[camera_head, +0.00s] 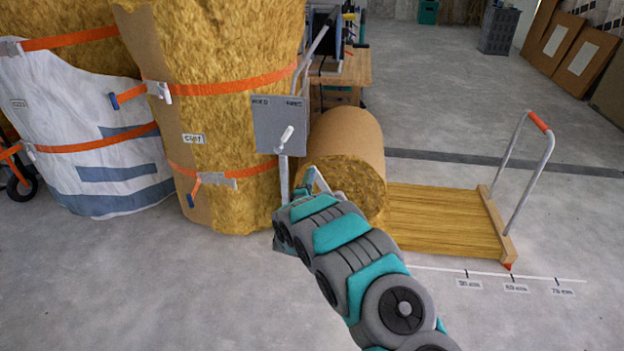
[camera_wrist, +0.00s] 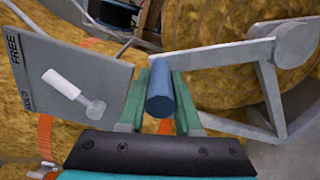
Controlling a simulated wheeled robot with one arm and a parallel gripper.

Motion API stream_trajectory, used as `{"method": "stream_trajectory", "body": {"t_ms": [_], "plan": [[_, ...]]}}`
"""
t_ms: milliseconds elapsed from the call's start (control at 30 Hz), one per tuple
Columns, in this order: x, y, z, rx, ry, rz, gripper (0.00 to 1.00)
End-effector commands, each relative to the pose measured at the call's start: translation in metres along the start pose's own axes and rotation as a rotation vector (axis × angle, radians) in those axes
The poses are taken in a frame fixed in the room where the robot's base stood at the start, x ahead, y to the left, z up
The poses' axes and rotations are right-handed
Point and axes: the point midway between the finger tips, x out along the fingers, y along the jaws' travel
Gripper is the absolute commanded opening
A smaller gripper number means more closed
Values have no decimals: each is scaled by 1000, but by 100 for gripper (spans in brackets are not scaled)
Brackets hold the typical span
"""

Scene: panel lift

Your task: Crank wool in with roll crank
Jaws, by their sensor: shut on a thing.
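The wool roll (camera_head: 350,140) sits on a low stand, with a flat wool strip (camera_head: 430,215) drawn out to the right. The strip ends at a wooden bar (camera_head: 497,225) with an upright handle. A red pointer (camera_head: 508,266) at the bar stands close to the middle mark of a floor scale. The roll crank (camera_wrist: 220,57) is a grey arm running from a hub (camera_wrist: 296,40) to a blue grip (camera_wrist: 160,88). My gripper (camera_wrist: 158,100) is shut on the blue grip. In the head view my arm hides most of the crank.
A grey plate (camera_head: 279,125) marked HOLD and FREE carries a white lever (camera_head: 286,138), leaning slightly toward FREE. It stands close left of my gripper. Tall strapped wool bales (camera_head: 225,130) crowd the left. The floor on the right is open.

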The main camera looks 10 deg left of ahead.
Motion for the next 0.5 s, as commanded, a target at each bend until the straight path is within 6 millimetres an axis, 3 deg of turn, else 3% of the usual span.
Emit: {"method": "stream_trajectory", "body": {"t_ms": [300, 333, 500], "plan": [[-1, -2, -3, -2, 5, -3, 0], [-1, -2, -3, -2, 5, -3, 36], [-1, -2, -2, -1, 4, -3, 55]]}}
